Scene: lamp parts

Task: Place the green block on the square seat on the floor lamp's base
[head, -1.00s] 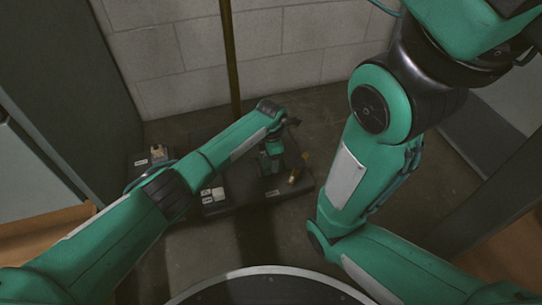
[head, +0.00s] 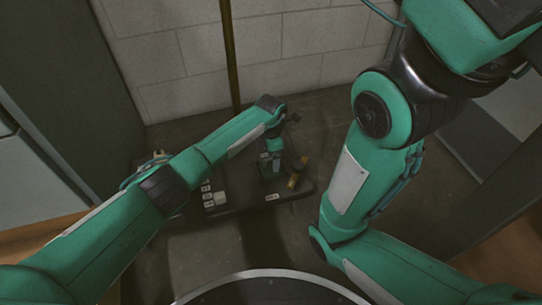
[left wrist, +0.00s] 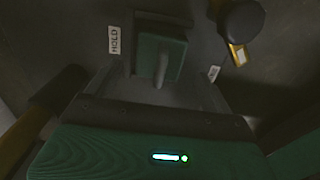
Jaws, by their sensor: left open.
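The green block (left wrist: 172,45) shows in the left wrist view with a grey peg standing up from its face. It lies over a dark square seat (left wrist: 158,18) on the lamp's base, close to a label reading HOLD; I cannot tell how fully it rests there. The dark base (head: 240,208) lies on the floor below the brass pole (head: 230,55). My left gripper (head: 270,170) points down over the base. It also shows in the left wrist view (left wrist: 160,80), open, with its fingers on either side of the block. My right gripper is outside the views.
A brass piece with a dark round knob (left wrist: 243,22) stands on the base beside the left gripper. Small white labelled parts (head: 208,195) sit at the base's left. A block wall (head: 290,45) rises behind, and a dark cabinet (head: 70,90) stands at the left.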

